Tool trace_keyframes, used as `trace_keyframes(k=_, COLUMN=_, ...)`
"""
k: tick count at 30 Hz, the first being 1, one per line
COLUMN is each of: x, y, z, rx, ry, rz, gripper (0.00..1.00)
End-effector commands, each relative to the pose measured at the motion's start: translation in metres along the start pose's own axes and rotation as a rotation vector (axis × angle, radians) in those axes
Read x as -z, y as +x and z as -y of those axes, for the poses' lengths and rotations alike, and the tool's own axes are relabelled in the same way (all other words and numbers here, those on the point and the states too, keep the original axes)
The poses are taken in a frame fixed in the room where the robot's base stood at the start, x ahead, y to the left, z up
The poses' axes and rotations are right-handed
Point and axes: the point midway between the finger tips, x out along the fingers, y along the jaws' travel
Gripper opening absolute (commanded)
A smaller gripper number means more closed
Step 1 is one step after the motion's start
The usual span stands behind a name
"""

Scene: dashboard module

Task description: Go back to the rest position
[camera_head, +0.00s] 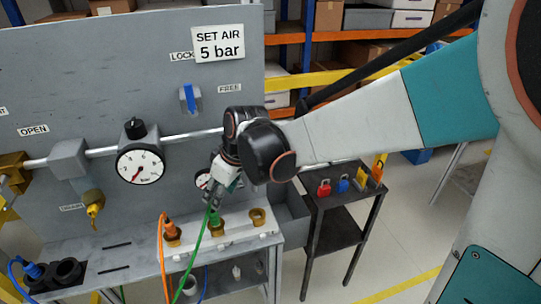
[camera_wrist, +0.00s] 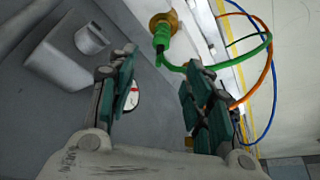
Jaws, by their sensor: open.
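My gripper (camera_head: 211,196) is at the panel, above the bench rail, with my arm reaching in from the right. In the wrist view, my gripper (camera_wrist: 155,80) has its two dark green finger pads spread apart, with nothing between them. A green plug (camera_wrist: 162,40) sits at a brass socket (camera_wrist: 166,18) just beyond the fingertips. Its green hose loops past the right finger, and I cannot tell whether they touch. In the head view the green plug (camera_head: 214,219) is just below my gripper and partly hidden, with its hose (camera_head: 196,248) hanging down.
An orange plug (camera_head: 170,230) is left of the green one, and an empty brass socket (camera_head: 258,216) is right. A gauge (camera_head: 140,166) and blue lever (camera_head: 188,98) are on the panel. A dark side table (camera_head: 335,200) holds padlocks. Floor at right is clear.

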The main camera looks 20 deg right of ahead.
Motion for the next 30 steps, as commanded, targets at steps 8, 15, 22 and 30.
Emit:
trace_keyframes(k=8, x=-0.007, y=-0.013, z=0.002, rx=-0.011, ry=0.018, rz=-0.003, gripper=0.46)
trace_keyframes(k=15, x=-0.039, y=-0.059, z=0.001, rx=-0.093, ry=0.161, rz=-0.032, gripper=0.46)
trace_keyframes(k=22, x=-0.083, y=-0.102, z=0.004, rx=-0.189, ry=0.33, rz=-0.078, gripper=0.46)
trace_keyframes(k=30, x=-0.138, y=-0.136, z=0.014, rx=-0.291, ry=0.517, rz=-0.148, gripper=0.46)
